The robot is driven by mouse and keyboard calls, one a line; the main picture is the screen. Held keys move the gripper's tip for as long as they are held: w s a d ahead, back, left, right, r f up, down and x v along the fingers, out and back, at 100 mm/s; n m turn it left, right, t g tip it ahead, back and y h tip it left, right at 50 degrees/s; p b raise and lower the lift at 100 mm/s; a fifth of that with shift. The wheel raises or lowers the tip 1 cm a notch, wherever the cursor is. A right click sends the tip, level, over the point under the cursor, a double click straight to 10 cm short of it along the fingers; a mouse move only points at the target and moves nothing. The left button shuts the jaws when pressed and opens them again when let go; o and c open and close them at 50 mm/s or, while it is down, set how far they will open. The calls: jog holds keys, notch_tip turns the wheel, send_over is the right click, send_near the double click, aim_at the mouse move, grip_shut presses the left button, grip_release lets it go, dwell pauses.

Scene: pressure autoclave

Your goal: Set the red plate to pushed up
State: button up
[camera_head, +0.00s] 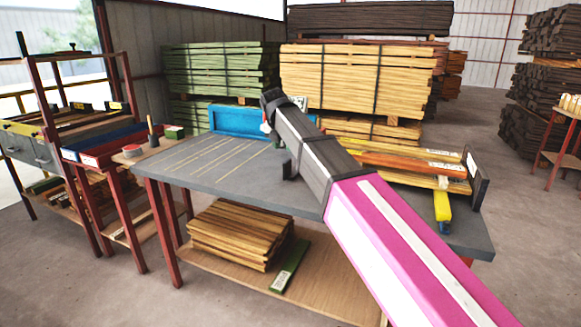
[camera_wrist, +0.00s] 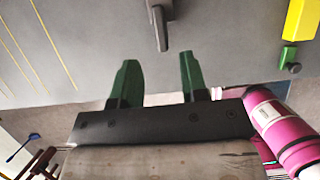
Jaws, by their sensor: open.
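A red flat piece (camera_head: 112,151) with a pale label lies on the left bench in the head view, beside a blue one. It looks low and flat; I cannot tell for certain that it is the red plate. My gripper (camera_wrist: 157,82) shows in the wrist view with two green fingers spread apart and nothing between them. It is over the grey table near its edge. In the head view my pink and grey arm crosses the table, and I cannot make out the fingers.
The grey table (camera_head: 190,170) carries a blue tray (camera_head: 232,120) and orange-red bars (camera_head: 395,162) at right. A yellow block (camera_wrist: 301,18) and a grey handle-like part (camera_wrist: 160,22) are ahead of the fingers. A tall red frame (camera_head: 43,95) stands at left.

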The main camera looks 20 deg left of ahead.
aim_at(287, 161)
jog(key=x, duration=1)
jog(key=shift+w+f, duration=0.1)
jog(key=shift+f, duration=0.15)
jog(key=shift+d, duration=0.1)
grip_shut()
